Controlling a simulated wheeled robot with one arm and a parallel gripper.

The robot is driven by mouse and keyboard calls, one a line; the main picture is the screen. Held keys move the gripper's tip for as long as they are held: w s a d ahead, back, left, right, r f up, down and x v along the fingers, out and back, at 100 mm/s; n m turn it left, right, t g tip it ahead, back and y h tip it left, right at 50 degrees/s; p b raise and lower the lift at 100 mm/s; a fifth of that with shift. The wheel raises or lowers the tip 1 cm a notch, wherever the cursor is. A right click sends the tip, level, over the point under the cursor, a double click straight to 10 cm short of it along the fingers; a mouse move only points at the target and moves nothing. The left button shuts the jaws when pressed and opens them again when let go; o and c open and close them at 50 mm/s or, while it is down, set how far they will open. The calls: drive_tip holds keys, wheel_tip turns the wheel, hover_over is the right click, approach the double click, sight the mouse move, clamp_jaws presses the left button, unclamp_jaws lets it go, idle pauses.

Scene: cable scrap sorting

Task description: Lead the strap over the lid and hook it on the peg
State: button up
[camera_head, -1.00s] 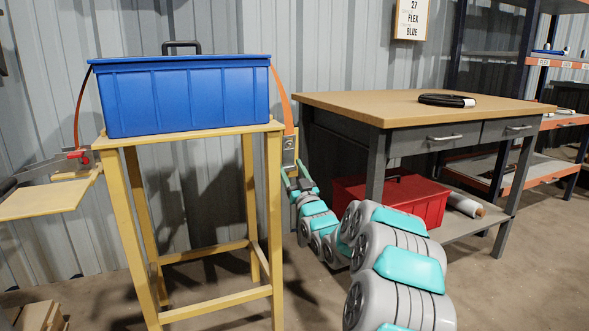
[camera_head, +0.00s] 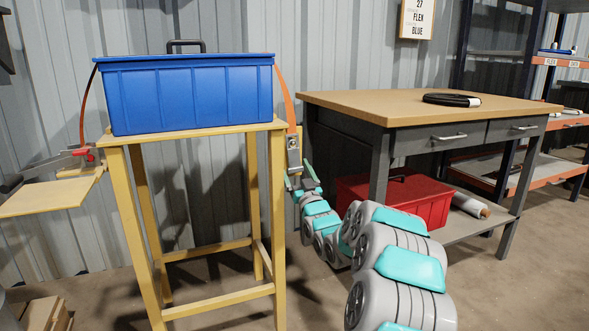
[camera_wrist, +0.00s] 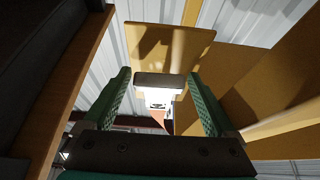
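A blue bin (camera_head: 190,100) with a flat blue lid (camera_head: 230,59) and a black handle (camera_head: 186,43) stands on a yellow stand (camera_head: 279,230). An orange strap (camera_head: 284,90) curves down from the lid's right edge to a metal fitting (camera_head: 293,145) beside the stand. A darker strap (camera_head: 84,105) curves down on the left to a red-and-grey clamp (camera_head: 84,157). My gripper (camera_head: 304,178) points up just below the metal fitting. In the wrist view its green fingers (camera_wrist: 158,88) are spread, with a grey-and-white piece between or beyond them. I cannot pick out the peg clearly.
A yellow side shelf (camera_head: 45,200) juts out left of the stand. To the right is a workbench (camera_head: 400,105) with a black cable coil (camera_head: 452,99) on top and a red box (camera_head: 410,200) below. Space above the lid is clear.

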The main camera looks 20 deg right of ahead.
drive_tip(key=shift+o, duration=0.5)
